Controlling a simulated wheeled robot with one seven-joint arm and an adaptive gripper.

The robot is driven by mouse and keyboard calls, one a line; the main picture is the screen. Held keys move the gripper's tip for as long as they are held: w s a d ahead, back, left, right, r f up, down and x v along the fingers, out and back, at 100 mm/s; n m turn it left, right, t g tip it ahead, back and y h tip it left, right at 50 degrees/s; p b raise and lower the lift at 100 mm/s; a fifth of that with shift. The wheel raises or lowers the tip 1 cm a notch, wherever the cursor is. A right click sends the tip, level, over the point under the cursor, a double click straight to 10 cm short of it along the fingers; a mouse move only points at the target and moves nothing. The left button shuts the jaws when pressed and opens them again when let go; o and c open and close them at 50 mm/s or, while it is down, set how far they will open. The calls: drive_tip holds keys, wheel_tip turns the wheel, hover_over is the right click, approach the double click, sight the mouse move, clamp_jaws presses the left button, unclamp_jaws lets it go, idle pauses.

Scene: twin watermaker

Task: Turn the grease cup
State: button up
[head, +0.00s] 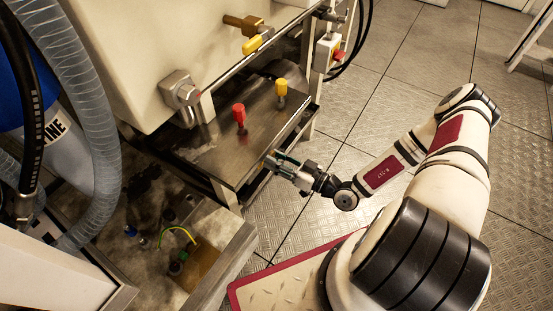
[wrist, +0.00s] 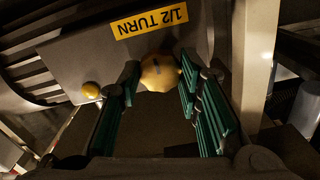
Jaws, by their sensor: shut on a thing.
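The grease cup (wrist: 160,73) is a round, knobbed brass-yellow cap with a dark mark on its face. In the wrist view it sits just below a yellow "1/2 TURN" label (wrist: 150,22). My gripper (wrist: 158,76) has its green-padded fingers on either side of the cap, shut on it. In the head view my gripper (head: 279,162) is at the right edge of the metal tray, low beside the machine. The cup cannot be made out in the head view.
A metal tray (head: 215,155) holds a red-handled valve (head: 239,114) and a yellow-handled one (head: 281,88). A smaller yellow round part (wrist: 91,90) is left of the cup. A pale upright post (wrist: 252,60) stands close on the right. Open floor (head: 385,75) lies beyond the arm.

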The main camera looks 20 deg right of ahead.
drive_tip(key=shift+f, duration=0.1)
idle(0.3)
drive_tip(key=o, duration=1.1)
drive_tip(key=shift+o, duration=0.2)
drive_tip(key=v, duration=1.2)
drive_tip(key=shift+s, duration=0.1)
